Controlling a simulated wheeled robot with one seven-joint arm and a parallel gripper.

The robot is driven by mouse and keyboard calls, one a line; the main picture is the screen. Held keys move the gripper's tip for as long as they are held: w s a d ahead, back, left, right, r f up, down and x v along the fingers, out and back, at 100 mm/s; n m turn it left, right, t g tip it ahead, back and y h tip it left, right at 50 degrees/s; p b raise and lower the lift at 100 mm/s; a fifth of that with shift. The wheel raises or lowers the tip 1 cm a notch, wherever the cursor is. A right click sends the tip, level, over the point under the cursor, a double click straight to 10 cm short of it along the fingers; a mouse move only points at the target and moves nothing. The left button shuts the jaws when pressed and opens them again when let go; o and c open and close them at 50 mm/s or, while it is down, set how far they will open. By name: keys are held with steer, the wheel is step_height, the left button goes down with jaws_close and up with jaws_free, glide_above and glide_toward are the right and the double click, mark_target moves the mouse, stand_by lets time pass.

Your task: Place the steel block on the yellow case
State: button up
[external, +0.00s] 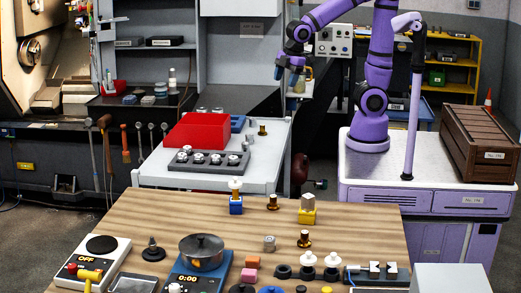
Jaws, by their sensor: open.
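A small grey block (308,201), which looks like the steel block, sits on top of the yellow case (307,216). The case stands near the back right of the wooden table (165,215). The block looks upright and rests on the case; its exact contact is too small to tell. My gripper (289,73) is open and empty, raised high behind the table and well apart from the block and the case.
A blue case (236,206) with a white-topped piece on it stands left of the yellow case. Brass pieces (304,239) stand nearby. A blue scale with a pot (201,247) is at front left. A grey cart behind holds a red bin (198,130).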

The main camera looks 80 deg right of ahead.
steer(key=s+d+r+m+t, duration=0.1)
steer(key=s+d+r+m, duration=0.1)
steer(key=s+d+m, duration=0.4)
steer(key=s+d+r+m+t, duration=0.1)
steer(key=s+d+r+m, duration=0.2)
steer(key=d, duration=0.8)
steer(key=s+m, duration=0.2)
steer(key=s, duration=0.2)
steer(key=shift+d+r+m+h, duration=0.2)
steer(key=shift+d+m+h, duration=0.1)
steer(key=shift+m, duration=0.1)
